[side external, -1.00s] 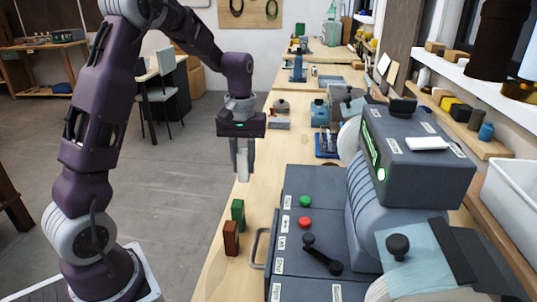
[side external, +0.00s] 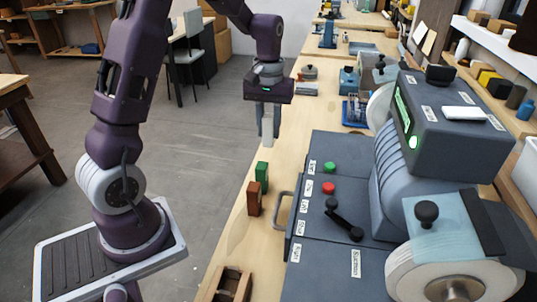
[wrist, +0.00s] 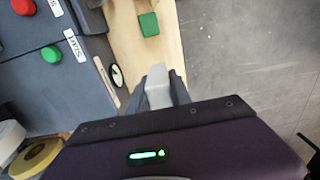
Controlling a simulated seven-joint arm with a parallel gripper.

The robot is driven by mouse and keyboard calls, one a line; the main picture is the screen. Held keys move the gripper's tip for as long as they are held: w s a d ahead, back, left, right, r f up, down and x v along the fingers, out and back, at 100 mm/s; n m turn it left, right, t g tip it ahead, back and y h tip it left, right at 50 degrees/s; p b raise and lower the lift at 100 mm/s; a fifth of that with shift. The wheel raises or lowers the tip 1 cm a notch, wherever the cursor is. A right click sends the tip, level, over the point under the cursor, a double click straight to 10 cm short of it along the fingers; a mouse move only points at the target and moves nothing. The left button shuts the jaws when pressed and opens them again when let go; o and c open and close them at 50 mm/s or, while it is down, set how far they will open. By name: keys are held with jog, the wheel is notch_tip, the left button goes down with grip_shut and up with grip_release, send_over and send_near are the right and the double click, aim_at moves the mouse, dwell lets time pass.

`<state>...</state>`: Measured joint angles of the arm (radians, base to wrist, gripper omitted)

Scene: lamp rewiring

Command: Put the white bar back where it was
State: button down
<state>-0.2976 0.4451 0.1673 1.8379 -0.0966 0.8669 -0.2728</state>
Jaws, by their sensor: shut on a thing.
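My gripper (side external: 268,120) is shut on a pale white bar (side external: 268,132), which hangs upright below it. The bar is above the left edge of the wooden bench, a little beyond the green block (side external: 262,170) in the side view. In the wrist view the bar (wrist: 157,84) shows between the dark fingers of my gripper (wrist: 160,90), and its tip points toward the green block (wrist: 149,24). The bar's lower end appears clear of the blocks. Its height above the bench is hard to tell.
A brown block (side external: 254,198) stands beside the green block. A large grey machine (side external: 335,190) with red and green buttons, a black lever and a side handle (side external: 283,210) fills the bench's right. A wooden box (side external: 231,284) lies at the near edge. The floor (side external: 200,140) on the left is open.

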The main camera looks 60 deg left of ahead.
notch_tip(320, 180, down, 9)
jog(key=shift+f, duration=0.1)
dwell(0.3)
jog(key=c, duration=1.2)
grip_release()
jog(key=shift+f, duration=0.1)
jog(key=shift+o, duration=0.2)
notch_tip(320, 180, up, 12)
jog(key=s+d+r+m+t, duration=0.4)
jog(key=s+d+r+m, duration=0.2)
jog(key=s+d+r, duration=0.65)
jog(key=s+d+f+m+t, duration=0.1)
jog(key=s+d+f+m, duration=0.2)
jog(key=s, duration=0.6)
jog(key=shift+t, duration=0.3)
